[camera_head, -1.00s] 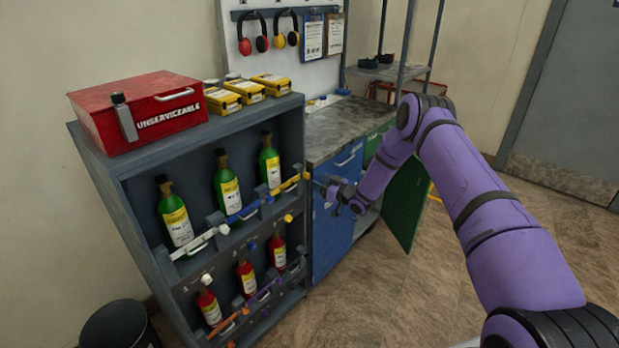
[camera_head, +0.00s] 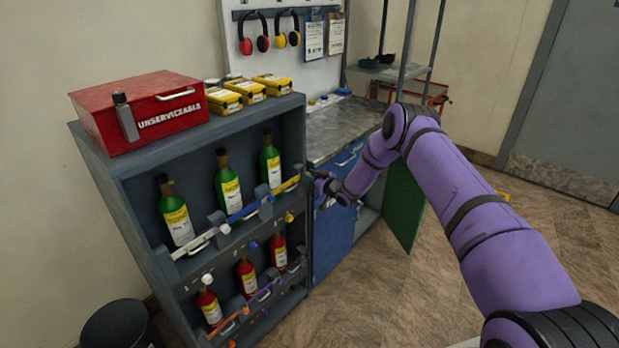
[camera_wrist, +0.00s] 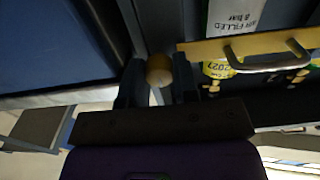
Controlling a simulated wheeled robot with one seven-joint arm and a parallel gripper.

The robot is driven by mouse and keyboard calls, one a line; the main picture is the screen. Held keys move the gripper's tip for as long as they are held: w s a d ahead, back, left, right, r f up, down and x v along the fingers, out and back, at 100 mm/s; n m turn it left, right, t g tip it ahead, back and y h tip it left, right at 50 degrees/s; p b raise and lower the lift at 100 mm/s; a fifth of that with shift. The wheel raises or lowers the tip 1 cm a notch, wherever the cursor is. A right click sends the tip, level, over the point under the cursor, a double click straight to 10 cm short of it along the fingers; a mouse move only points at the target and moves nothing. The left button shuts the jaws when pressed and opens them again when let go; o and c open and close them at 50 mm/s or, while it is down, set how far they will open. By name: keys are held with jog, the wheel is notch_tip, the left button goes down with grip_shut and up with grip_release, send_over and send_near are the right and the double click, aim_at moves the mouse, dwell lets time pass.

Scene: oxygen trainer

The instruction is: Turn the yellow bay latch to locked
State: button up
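The yellow bay latch (camera_head: 285,187) is a bar across the front of the upper right bay of the rack, before a green bottle (camera_head: 270,168). In the wrist view a yellow bar with a handle (camera_wrist: 262,43) runs off to the right, and a tan-yellow round knob (camera_wrist: 159,69) sits between my fingertips. My gripper (camera_head: 314,182) is at the right end of the latch in the head view. In the wrist view my gripper (camera_wrist: 158,83) has one finger on each side of the knob. I cannot tell whether the fingers press on it.
The grey rack (camera_head: 150,225) holds green bottles above and red bottles below, with other coloured latches. A red box (camera_head: 140,108) and yellow cases (camera_head: 223,99) stand on top. A blue cabinet (camera_head: 333,238) with an open green door (camera_head: 405,205) is close on the right.

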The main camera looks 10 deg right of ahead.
jog(key=shift+n, duration=0.4)
jog(key=n, duration=0.8)
jog(key=shift+a+n, duration=0.1)
jog(key=shift+n, duration=0.2)
jog(key=shift+s+f+n, duration=0.1)
jog(key=shift+n, duration=2)
jog(key=shift+f+n, duration=0.1)
jog(key=shift+n, duration=2)
jog(key=o, duration=0.9)
